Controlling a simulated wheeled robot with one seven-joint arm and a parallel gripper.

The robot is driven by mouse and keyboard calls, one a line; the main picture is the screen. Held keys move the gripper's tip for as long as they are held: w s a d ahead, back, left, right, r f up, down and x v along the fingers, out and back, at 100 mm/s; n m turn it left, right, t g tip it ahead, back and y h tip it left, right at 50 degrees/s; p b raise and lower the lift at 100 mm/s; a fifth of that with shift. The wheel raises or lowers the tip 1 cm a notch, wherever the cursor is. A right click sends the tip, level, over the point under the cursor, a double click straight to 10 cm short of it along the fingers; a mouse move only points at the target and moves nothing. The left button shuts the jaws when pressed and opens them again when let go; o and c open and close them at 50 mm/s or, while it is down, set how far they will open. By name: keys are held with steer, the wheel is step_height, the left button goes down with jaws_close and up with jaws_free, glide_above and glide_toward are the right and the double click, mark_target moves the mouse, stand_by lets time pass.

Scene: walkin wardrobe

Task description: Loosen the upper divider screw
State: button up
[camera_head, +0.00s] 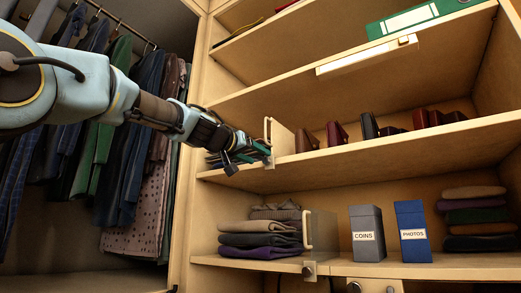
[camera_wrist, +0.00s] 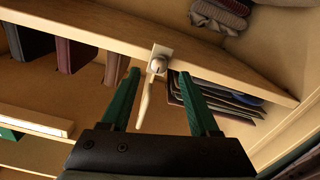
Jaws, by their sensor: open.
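The upper divider (camera_head: 283,139) is a pale upright panel with a handle, at the front edge of the upper shelf. In the wrist view its edge (camera_wrist: 145,100) shows between my fingers. The upper divider screw (camera_wrist: 157,66) is a round metal knob on a light plate at the shelf edge. My gripper (camera_wrist: 158,75) is open, with green fingers to either side of the knob in that view. I cannot tell whether they touch it. In the head view my gripper (camera_head: 262,152) is at the shelf edge by the divider, and the knob is hard to make out.
Flat folded items (camera_wrist: 225,95) lie close beside one finger. Several dark wallets (camera_head: 335,133) stand on the upper shelf. The lower divider (camera_head: 320,230) has its own knob (camera_head: 308,269), near folded clothes (camera_head: 258,240) and boxes (camera_head: 367,232). Hanging clothes (camera_head: 120,170) fill the left.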

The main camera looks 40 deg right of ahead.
mark_target(265, 160)
steer(key=shift+p+x, duration=0.8)
steer(key=shift+x, duration=0.9)
steer(key=shift+c, duration=0.4)
jaws_close()
